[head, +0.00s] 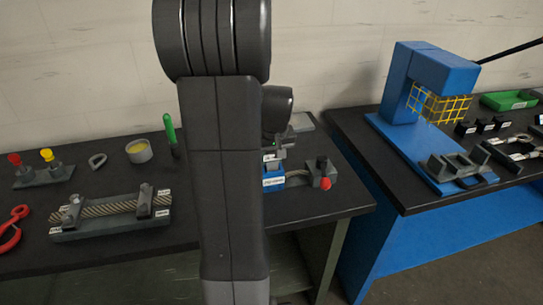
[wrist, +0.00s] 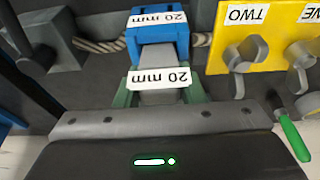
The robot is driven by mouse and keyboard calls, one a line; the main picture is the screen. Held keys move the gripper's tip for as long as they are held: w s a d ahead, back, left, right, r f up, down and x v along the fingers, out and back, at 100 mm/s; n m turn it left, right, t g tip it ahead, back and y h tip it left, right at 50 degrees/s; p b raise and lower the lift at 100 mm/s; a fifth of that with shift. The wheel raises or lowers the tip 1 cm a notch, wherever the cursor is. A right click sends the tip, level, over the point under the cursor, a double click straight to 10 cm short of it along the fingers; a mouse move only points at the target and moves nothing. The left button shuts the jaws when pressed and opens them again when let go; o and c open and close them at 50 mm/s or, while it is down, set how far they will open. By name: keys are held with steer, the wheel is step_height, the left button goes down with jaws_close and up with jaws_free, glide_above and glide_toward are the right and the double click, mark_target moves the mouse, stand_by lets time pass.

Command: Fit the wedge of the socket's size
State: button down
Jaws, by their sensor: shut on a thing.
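The grey wedge (wrist: 160,58) has a white "20 mm" label and shows in the wrist view. My gripper (wrist: 160,97) is shut on it, with a greenish finger on each side. The blue socket (wrist: 144,46), also labelled "20 mm", is straight ahead of the wedge. The wedge's far end reaches to the socket's opening; how deep it sits I cannot tell. In the head view the blue socket (head: 273,183) stands on the left bench, and my arm hides much of the area around it.
A yellow block (wrist: 221,62) labelled "TWO" with grey knobs stands right of the socket in the wrist view. A wire rope (wrist: 100,46) runs left of it. A green-handled tool (wrist: 290,132) is near. A blue press (head: 432,70) stands on the right bench.

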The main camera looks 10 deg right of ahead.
steer(key=shift+f+b, duration=0.3)
steer(key=shift+f, duration=0.1)
steer(key=c, duration=0.9)
jaws_free()
steer(key=shift+o, duration=0.2)
steer(key=v, duration=1.3)
steer(key=shift+r, duration=0.4)
steer(key=x, duration=1.4)
steer(key=shift+s, duration=0.1)
steer(key=shift+r+p, duration=0.3)
steer(key=shift+r, duration=0.15)
